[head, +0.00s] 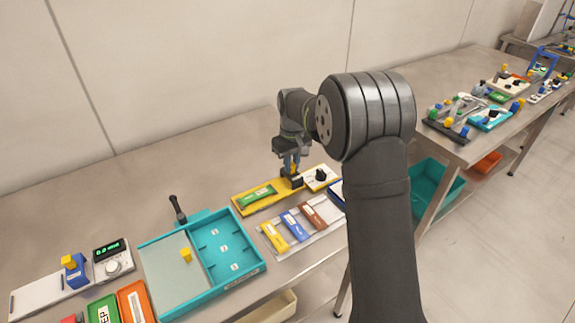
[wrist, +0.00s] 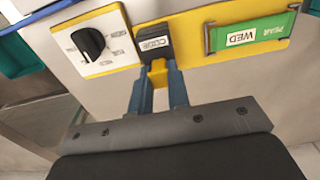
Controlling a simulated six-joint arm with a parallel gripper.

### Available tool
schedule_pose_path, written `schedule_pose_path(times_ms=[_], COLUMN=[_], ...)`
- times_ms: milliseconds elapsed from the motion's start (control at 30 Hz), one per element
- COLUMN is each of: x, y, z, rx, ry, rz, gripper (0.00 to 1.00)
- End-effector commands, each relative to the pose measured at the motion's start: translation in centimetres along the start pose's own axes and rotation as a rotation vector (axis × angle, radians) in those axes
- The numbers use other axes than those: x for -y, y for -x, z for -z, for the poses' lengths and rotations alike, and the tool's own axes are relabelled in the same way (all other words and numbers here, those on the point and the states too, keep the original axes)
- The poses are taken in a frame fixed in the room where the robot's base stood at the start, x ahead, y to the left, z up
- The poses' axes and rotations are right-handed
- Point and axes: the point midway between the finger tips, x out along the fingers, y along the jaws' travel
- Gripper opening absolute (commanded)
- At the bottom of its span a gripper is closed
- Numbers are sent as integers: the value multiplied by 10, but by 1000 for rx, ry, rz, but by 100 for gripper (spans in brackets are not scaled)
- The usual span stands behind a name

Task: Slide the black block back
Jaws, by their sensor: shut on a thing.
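The black block (wrist: 155,42) has a white label that seems to read CLOSE, seen upside down in the wrist view. It sits on a yellow panel (wrist: 189,28), between a dial and a green plate. In the head view the black block (head: 291,182) is at the middle of the yellow panel (head: 245,208). My gripper (wrist: 160,80) is shut on the block's yellow tab (wrist: 158,72), with one blue finger on each side. In the head view my gripper (head: 290,168) comes down from above onto the block.
A black dial (wrist: 90,42) on a white plate is beside the block. The green plate (wrist: 250,35) is labelled PEAR WED. A tray with yellow, blue and brown pieces (head: 313,215) lies in front. A teal tray (head: 250,268) stands to the left. The table behind the panel is clear.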

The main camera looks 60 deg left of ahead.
Motion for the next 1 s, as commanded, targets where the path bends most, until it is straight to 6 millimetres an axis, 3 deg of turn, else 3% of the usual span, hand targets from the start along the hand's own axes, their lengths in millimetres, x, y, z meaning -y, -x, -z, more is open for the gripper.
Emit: schedule_pose_path(times_ms=[67,100,200,567,767,1000], x=[-5,-5,-5,-3,-3,-3], y=[1,1,1,6,40,100], z=[0,0,0,0,0,0], rx=[-3,-3,-3,-3,-6,-7], ry=[-3,-3,-3,-2,-2,-3], rz=[-8,-9,-8,-6,-7,-8], gripper=[0,22,38,38,38,38])
